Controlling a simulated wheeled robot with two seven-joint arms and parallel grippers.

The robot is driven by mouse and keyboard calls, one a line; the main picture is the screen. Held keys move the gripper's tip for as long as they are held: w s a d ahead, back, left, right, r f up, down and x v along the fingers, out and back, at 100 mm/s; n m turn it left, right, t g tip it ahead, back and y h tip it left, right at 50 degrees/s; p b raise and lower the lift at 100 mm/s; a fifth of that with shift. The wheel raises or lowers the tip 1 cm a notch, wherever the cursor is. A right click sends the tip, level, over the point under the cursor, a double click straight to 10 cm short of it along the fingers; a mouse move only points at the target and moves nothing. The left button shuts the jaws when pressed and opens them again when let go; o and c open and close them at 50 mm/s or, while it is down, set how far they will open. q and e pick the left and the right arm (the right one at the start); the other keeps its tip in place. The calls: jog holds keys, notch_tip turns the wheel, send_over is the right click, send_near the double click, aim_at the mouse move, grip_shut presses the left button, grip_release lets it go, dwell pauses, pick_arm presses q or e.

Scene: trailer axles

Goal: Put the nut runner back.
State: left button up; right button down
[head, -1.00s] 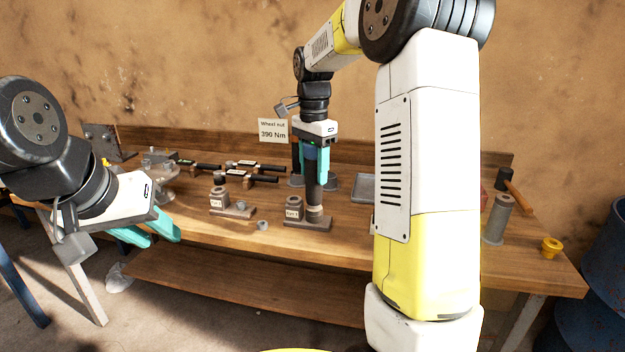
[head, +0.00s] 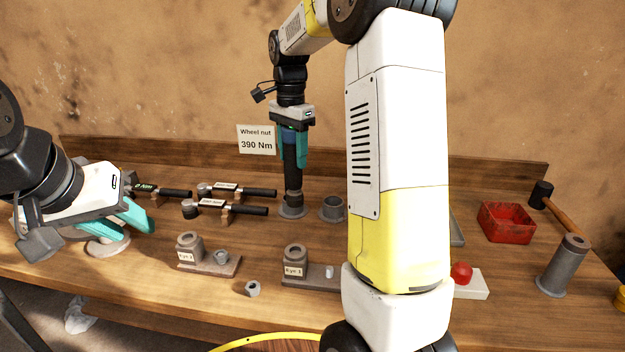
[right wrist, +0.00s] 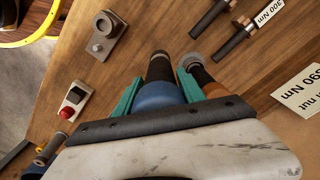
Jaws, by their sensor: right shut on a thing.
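My right gripper (head: 293,148) is shut on the nut runner, a blue-bodied tool with a dark shaft (right wrist: 160,72), held upright above the bench. An empty grey cup holder (head: 332,208) stands just right of that holder (head: 292,211). My left gripper (head: 128,222) is open and empty at the left.
Torque wrenches (head: 236,209) lie on rests to the left. Eye stands (head: 294,262) and a loose nut (head: 252,289) are in front. A red bin (head: 507,222), hammer (head: 560,212) and grey cylinder (head: 562,266) are at the right. My right arm hides the middle right.

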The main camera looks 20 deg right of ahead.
jog(key=w+d+f, duration=0.2)
jog(key=w+d, duration=0.1)
jog(key=d, duration=0.4)
jog(key=w+d+f, duration=0.2)
jog(key=w+d, duration=0.1)
jog(key=d, duration=0.3)
jog(key=shift+d+f, duration=0.35)
jog(key=shift+f, duration=0.65)
jog(key=c, duration=0.7)
grip_release()
